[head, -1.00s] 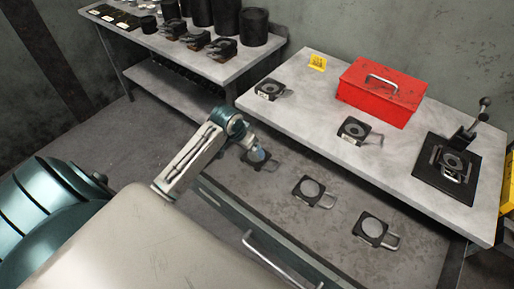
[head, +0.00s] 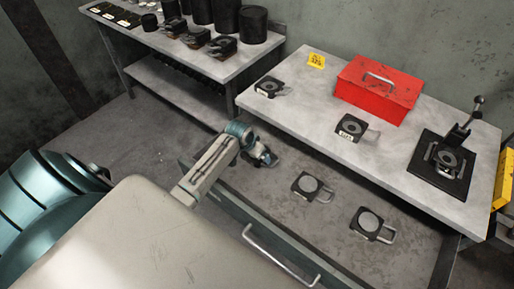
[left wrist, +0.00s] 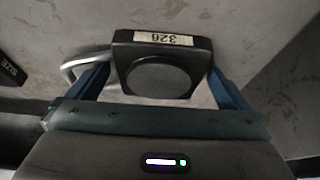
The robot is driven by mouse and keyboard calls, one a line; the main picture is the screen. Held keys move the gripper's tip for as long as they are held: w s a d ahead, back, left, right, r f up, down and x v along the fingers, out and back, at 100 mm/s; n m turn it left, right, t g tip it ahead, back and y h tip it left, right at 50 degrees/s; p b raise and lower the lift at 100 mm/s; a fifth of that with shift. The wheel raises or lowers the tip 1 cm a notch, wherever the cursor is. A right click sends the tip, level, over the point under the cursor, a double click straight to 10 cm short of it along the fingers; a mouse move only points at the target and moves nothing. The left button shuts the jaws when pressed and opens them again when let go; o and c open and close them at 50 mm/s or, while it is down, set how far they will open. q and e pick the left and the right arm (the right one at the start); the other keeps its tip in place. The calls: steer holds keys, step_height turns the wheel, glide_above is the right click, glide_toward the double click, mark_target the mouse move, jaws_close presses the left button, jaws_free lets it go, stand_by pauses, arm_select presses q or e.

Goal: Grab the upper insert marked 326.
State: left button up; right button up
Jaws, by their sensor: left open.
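The insert marked 326 (left wrist: 160,66) is a dark block with a round disc face, a pale label and a metal loop handle on its left in the left wrist view. My left gripper (left wrist: 158,84) is open, its two blue fingers on either side of the block. The left finger passes close to the handle; I cannot tell whether either finger touches. In the head view, my left gripper (head: 263,157) is low over the open drawer (head: 330,253) and hides most of this insert. My right gripper is not in view.
Two more inserts (head: 309,186) (head: 370,223) lie in the drawer. Others (head: 268,86) (head: 351,127) lie on the tabletop near a red toolbox (head: 378,90) and a black lever fixture (head: 440,180). The back-left shelf table (head: 218,68) holds dark cylinders.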

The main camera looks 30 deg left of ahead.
arm_select(q)
steer(key=c, duration=1.8)
steer(key=shift+w+r, duration=0.1)
steer(key=shift+r, duration=0.05)
steer(key=shift+c, duration=0.8)
